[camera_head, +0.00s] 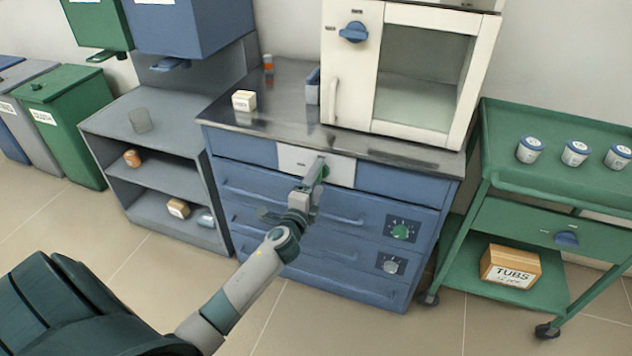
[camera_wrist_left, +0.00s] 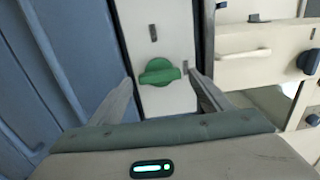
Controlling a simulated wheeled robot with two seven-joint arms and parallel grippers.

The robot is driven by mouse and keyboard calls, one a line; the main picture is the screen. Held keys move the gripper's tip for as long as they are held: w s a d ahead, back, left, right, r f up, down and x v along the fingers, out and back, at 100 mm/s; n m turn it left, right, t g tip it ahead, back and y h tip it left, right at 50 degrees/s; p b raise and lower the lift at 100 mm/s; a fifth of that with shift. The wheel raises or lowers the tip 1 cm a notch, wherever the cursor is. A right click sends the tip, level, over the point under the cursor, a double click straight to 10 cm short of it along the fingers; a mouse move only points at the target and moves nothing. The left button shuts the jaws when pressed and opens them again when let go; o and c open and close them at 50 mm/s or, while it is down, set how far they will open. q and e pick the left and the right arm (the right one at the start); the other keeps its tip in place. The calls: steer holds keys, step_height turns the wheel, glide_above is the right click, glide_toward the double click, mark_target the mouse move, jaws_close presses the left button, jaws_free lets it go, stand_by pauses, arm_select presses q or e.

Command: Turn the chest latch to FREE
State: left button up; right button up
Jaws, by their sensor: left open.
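The chest latch is a green knob on a white panel (camera_head: 290,160) at the top front of the blue drawer chest (camera_head: 225,148). In the left wrist view the latch (camera_wrist_left: 159,71) shows whole, its grip bar lying crosswise on the panel. Dark marks sit above it and to its right, too small to read. My left gripper (camera_head: 318,170) is open in front of the panel and partly hides the latch in the head view. In the left wrist view its fingers stand on either side of the latch, with gaps visible. My right gripper is not in view.
A white furnace (camera_head: 365,110) with a blue knob (camera_head: 354,32) stands on the chest top, beside a small box (camera_head: 244,100). Drawer handles and two dials (camera_head: 400,231) project below the panel. A green cart (camera_head: 490,190) stands right, a grey shelf (camera_head: 105,125) left.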

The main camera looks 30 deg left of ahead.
arm_select(q)
steer(key=shift+v, duration=0.85)
steer(key=b+v, duration=0.1)
steer(key=v, duration=1.4)
steer(key=shift+s+d, duration=0.2)
steer(key=shift+s, duration=0.15)
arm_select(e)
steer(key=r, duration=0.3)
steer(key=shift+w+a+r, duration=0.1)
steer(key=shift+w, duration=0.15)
arm_select(q)
steer(key=shift+f, duration=0.1)
